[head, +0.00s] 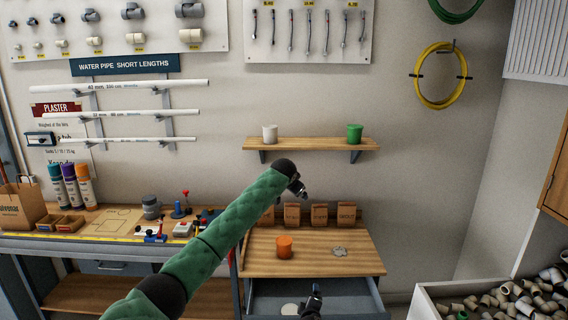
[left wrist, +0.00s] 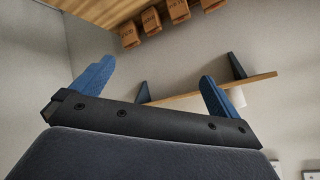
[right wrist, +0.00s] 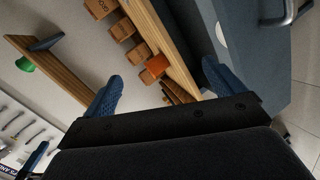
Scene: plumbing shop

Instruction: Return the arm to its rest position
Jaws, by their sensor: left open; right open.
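My left arm, in a green sleeve, reaches in the head view from the lower left toward the wall shelf. Its gripper (head: 299,188) is in front of the wall below the shelf and looks empty. In the left wrist view the blue fingers of the left gripper (left wrist: 150,92) are wide apart with nothing between them. My right gripper (head: 312,300) is low, in front of the open drawer. In the right wrist view the blue fingers of the right gripper (right wrist: 165,88) are apart and hold nothing.
The wall shelf (head: 310,144) bears a white cup (head: 270,133) and a green cup (head: 355,133). An orange cup (head: 285,246) and a grey piece (head: 340,251) are on the wooden cabinet top (head: 365,265). Its drawer (head: 345,302) stands open. A bin of fittings (head: 430,300) is at right.

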